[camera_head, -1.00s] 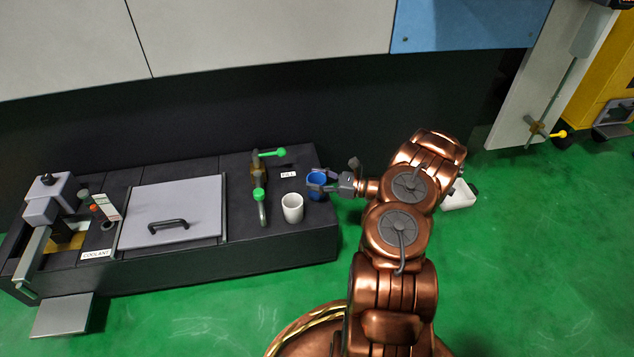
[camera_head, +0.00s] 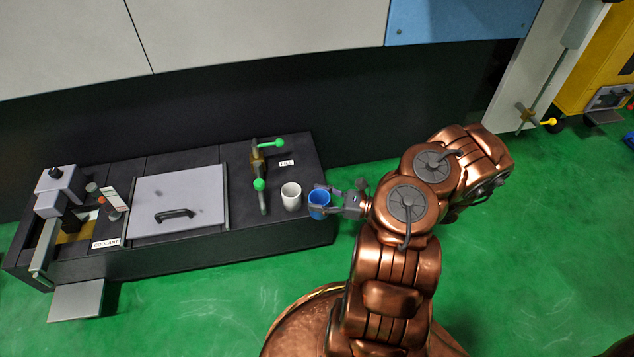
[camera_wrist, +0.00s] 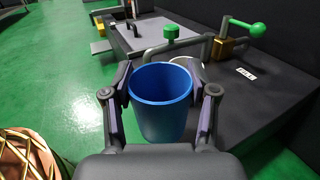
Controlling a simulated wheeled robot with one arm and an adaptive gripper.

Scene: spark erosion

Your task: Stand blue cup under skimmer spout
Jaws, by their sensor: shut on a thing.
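The blue cup (camera_head: 319,204) is upright between the fingers of my gripper (camera_head: 334,200), at the right end of the dark coolant tank (camera_head: 200,251). In the wrist view the blue cup (camera_wrist: 161,103) fills the space between both fingers of my gripper (camera_wrist: 160,95), its open mouth facing up. I cannot tell whether its base touches the tank top. The skimmer (camera_head: 62,187) is a grey unit at the tank's far left end. Its sloping grey spout (camera_head: 42,262) points forward, above a flat grey plate (camera_head: 77,300).
A white cup (camera_head: 291,196) stands just left of the blue cup, near a tap with green knobs (camera_head: 259,170). A grey lid with a dark handle (camera_head: 176,214) covers the tank's middle. Green floor in front is clear.

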